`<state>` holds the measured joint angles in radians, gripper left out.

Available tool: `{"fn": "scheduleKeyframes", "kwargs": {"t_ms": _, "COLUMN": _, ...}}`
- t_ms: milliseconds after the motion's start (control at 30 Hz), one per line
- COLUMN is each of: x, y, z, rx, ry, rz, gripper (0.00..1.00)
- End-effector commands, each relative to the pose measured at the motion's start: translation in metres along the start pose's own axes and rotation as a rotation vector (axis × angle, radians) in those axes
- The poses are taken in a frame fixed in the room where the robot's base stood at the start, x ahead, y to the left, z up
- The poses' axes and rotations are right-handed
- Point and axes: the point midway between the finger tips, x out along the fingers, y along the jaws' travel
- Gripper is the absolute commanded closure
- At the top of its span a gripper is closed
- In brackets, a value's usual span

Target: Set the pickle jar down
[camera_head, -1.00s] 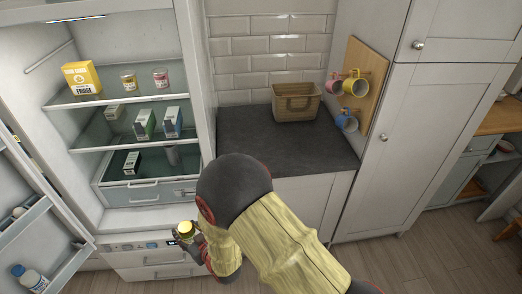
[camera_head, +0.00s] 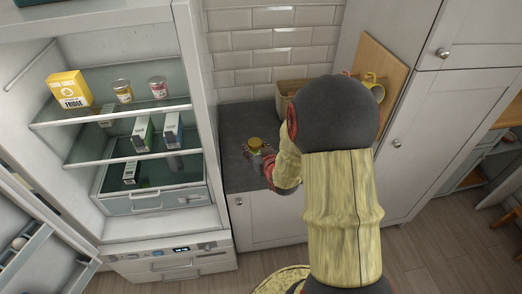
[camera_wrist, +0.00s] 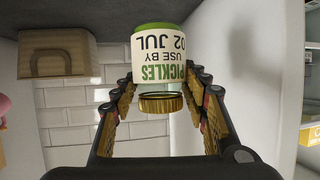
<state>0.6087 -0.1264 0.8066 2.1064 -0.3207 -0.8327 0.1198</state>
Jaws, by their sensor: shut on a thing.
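The pickle jar (camera_head: 255,144) has a yellow lid and is over the left part of the slate worktop (camera_head: 232,121) in the head view. In the wrist view the picture is upside down; the jar (camera_wrist: 158,52) shows a white label reading "PICKLES USE BY 02 JUL", with its gold lid lowest in the picture, so it is upright. My gripper (camera_head: 263,155) is shut on the jar; its fingers (camera_wrist: 165,95) stand on both sides of it in the wrist view. Whether the jar's base touches the worktop I cannot tell.
A wicker basket (camera_head: 293,87) stands at the back of the worktop, partly hidden by my arm. The open fridge (camera_head: 190,45) is on the left, with several food items on its shelves. A mug board (camera_head: 388,75) is on the right. The worktop's left part looks clear around the jar.

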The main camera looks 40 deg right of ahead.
Motion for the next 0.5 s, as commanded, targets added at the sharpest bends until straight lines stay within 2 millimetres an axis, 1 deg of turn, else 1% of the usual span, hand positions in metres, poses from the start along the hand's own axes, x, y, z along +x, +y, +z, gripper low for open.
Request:
{"fn": "scheduleKeyframes", "kwargs": {"t_ms": 33, "x": 0.010, "y": 0.006, "z": 0.002, "rx": 0.002, "ry": 0.000, "rz": 0.002, "gripper": 0.93}}
{"fn": "scheduleKeyframes", "kwargs": {"t_ms": 333, "x": 0.066, "y": 0.040, "z": 0.006, "rx": 0.001, "ry": 0.002, "rz": 0.002, "gripper": 0.93}}
{"fn": "scheduleKeyframes", "kwargs": {"t_ms": 500, "x": 0.094, "y": 0.051, "z": 0.025, "rx": 0.001, "ry": 0.001, "rz": 0.000, "gripper": 0.93}}
